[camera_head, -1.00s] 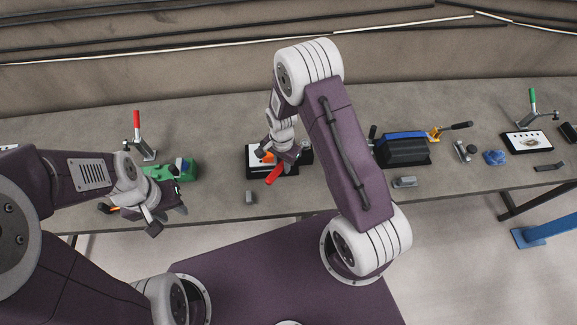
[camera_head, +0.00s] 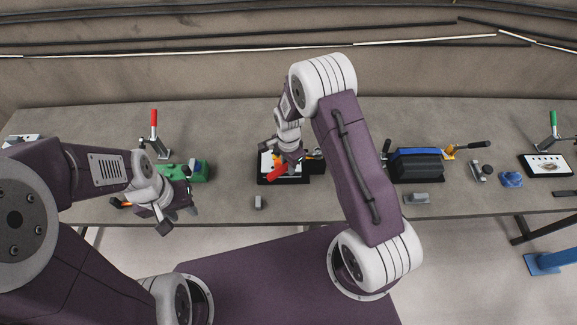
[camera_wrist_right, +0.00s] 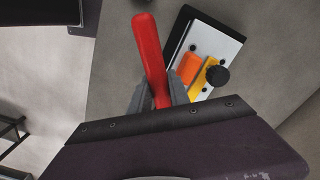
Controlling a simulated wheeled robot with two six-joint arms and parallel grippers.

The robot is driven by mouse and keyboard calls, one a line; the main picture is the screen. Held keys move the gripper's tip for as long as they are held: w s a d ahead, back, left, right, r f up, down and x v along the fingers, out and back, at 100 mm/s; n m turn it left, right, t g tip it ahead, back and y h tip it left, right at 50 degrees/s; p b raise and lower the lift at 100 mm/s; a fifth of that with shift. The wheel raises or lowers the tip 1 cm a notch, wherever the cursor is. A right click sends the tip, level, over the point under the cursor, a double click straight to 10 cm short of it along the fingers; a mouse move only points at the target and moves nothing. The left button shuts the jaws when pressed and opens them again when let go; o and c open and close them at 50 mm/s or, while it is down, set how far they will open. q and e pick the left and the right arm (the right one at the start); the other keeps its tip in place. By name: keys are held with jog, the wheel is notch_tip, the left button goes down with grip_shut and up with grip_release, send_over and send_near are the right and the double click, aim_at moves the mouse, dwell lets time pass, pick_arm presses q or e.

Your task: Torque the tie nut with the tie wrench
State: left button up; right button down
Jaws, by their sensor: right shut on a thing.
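My right gripper (camera_head: 288,157) is shut on a red handle (camera_wrist_right: 150,55), which I take to be the tie wrench's; it also shows in the head view (camera_head: 278,171). In the wrist view the handle stands out beyond the fingers; the tool's other end is hidden. The gripper is over or beside a white-topped black plate (camera_wrist_right: 222,48) with an orange block (camera_wrist_right: 189,68), a yellow bar (camera_wrist_right: 203,78) and a black knob (camera_wrist_right: 217,76). I cannot pick out the tie nut. My left gripper (camera_head: 178,217) looks open and empty near the table's front edge.
A green block (camera_head: 198,172) and a red-handled clamp (camera_head: 154,122) stand left of the plate. A small grey block (camera_head: 258,203) lies in front. A black-and-blue unit (camera_head: 416,165), a blue lump (camera_head: 511,179) and a white panel (camera_head: 545,165) are to the right.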

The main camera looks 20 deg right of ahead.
jog(key=shift+r, duration=0.2)
jog(key=shift+r+p, duration=1.4)
jog(key=shift+r, duration=0.2)
jog(key=shift+f, duration=0.1)
